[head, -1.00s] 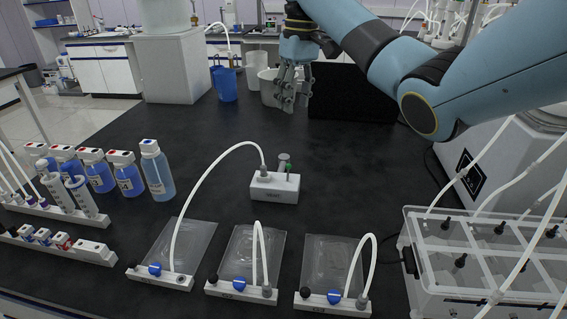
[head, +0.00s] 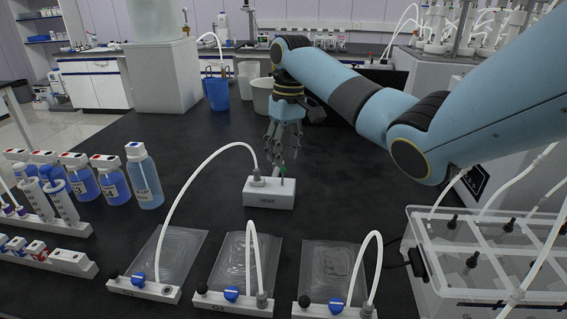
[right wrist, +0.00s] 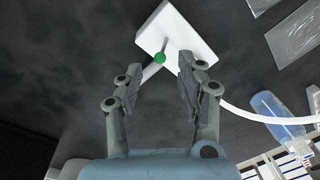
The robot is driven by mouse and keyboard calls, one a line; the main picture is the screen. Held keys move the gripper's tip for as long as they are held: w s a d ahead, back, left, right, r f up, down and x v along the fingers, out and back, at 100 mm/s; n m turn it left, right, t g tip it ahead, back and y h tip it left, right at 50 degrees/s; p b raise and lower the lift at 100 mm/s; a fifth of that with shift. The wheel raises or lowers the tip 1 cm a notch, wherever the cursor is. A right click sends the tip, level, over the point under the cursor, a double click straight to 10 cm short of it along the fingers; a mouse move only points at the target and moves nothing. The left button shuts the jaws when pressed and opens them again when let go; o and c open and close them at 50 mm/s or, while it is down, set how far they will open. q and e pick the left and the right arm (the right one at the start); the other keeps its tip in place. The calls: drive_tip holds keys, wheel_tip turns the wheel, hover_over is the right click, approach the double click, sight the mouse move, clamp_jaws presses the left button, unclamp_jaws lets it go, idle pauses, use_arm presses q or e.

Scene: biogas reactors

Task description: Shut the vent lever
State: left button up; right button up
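The vent block (head: 269,193) is a small white box standing on the black bench, with a white hose fitted at its left. Its lever has a green knob (head: 282,169), which also shows in the right wrist view (right wrist: 159,58). My right gripper (head: 281,156) points down just above the block. In the right wrist view its fingers (right wrist: 158,75) are spread apart, with the green knob near the gap between the tips. Nothing is held, and I cannot tell whether a finger touches the lever. My left gripper is out of view.
Several clear bags with blue valves (head: 231,294) and arching white hoses lie in front of the block. Bottles with blue liquid (head: 144,180) stand at left. A clear rack (head: 470,240) with tubes stands at right. The bench around the block is clear.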

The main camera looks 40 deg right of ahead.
sight(283, 170)
drive_tip(key=shift+a+f, duration=0.1)
drive_tip(key=shift+f, duration=1.45)
clamp_jaws()
